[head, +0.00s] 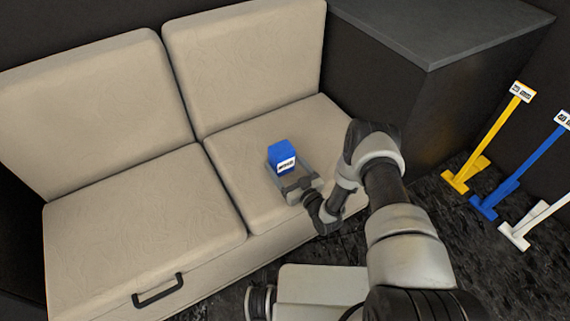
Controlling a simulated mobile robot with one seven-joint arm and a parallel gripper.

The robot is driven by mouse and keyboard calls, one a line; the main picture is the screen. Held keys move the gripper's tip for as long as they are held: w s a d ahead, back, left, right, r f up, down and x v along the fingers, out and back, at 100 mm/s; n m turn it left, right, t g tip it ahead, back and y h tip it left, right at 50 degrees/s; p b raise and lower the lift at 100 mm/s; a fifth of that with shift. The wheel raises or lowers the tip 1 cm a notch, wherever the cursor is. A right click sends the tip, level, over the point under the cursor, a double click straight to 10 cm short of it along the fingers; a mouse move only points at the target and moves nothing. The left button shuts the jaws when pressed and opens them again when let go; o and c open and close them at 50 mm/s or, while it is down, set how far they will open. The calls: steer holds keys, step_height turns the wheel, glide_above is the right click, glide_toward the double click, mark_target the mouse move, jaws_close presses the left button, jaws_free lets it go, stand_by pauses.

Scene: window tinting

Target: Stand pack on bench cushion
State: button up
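A small blue pack (283,155) with a white label low on its front is upright over the right seat cushion (246,160) of the beige bench. My gripper (285,173) reaches in from the lower right, with its fingers at the pack's lower part. I cannot tell whether the fingers press on the pack or stand apart from it. The pack's underside is hidden, so I cannot tell whether it touches the cushion.
The left seat cushion (140,215) is clear. Backrest cushions (245,65) rise behind. A dark cabinet (440,40) adjoins the bench at right. Yellow (490,135), blue (530,165) and white (535,220) stands are on the dark floor at right. A black handle (158,290) is on the bench front.

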steer(key=shift+r, duration=0.25)
steer(key=p+v, duration=0.3)
steer(key=v, duration=0.9)
steer(key=shift+f, duration=0.1)
